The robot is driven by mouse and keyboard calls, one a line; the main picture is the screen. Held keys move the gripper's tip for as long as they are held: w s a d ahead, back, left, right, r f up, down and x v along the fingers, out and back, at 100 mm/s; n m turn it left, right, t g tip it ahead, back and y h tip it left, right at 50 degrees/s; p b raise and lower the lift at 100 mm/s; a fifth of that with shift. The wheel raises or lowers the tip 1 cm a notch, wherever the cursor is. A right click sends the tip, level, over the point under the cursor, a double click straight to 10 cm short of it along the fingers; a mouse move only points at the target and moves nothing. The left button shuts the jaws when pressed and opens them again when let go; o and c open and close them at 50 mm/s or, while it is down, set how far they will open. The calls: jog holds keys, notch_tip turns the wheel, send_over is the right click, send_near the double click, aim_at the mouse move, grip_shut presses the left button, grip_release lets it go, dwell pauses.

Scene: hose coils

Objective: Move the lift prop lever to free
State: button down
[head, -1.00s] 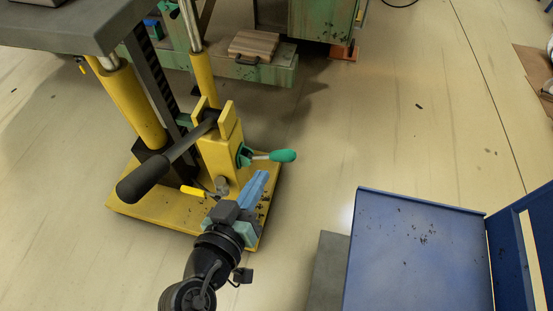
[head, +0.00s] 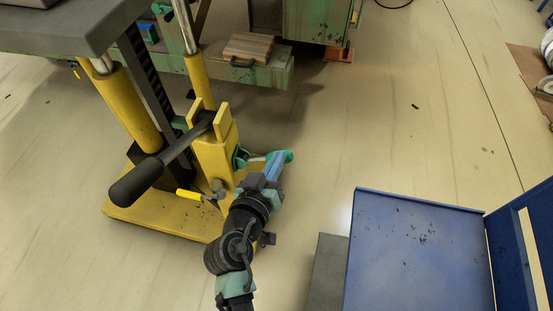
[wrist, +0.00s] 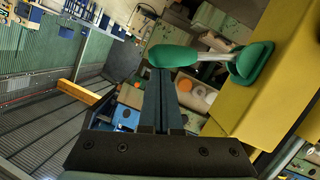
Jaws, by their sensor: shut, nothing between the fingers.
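A lever with a green knob (head: 288,156) and a pale shaft sticks out to the right from a green hub (head: 240,157) on the yellow lift block (head: 215,155). It lies about level. In the wrist view the knob (wrist: 173,55) is just beyond the fingertips, with the shaft running right to the hub (wrist: 252,63). My gripper (head: 277,160) is shut and empty, its blue fingers together, with the tips at or very near the knob. I cannot tell if they touch. The gripper partly covers the lever in the head view. No lever marking can be read.
A long black-gripped pump handle (head: 137,182) slants out to the left, and a small yellow-handled valve (head: 190,195) sits low on the lift. A blue cart tray (head: 410,260) stands at the lower right. The floor right of the lever is clear.

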jog(key=shift+d+f+m+b, duration=0.2)
jog(key=shift+f+m+b, duration=0.1)
jog(key=shift+s+d+f+y, duration=0.1)
jog(key=shift+y, duration=0.2)
notch_tip(320, 180, down, 9)
jog(key=d+m+t+y+b, duration=0.1)
jog(key=d+m+y+b, duration=0.1)
jog(key=m+b, duration=0.4)
jog(key=shift+s+y+b, duration=0.15)
jog(key=shift+y+b, duration=0.35)
jog(key=shift+b, duration=0.2)
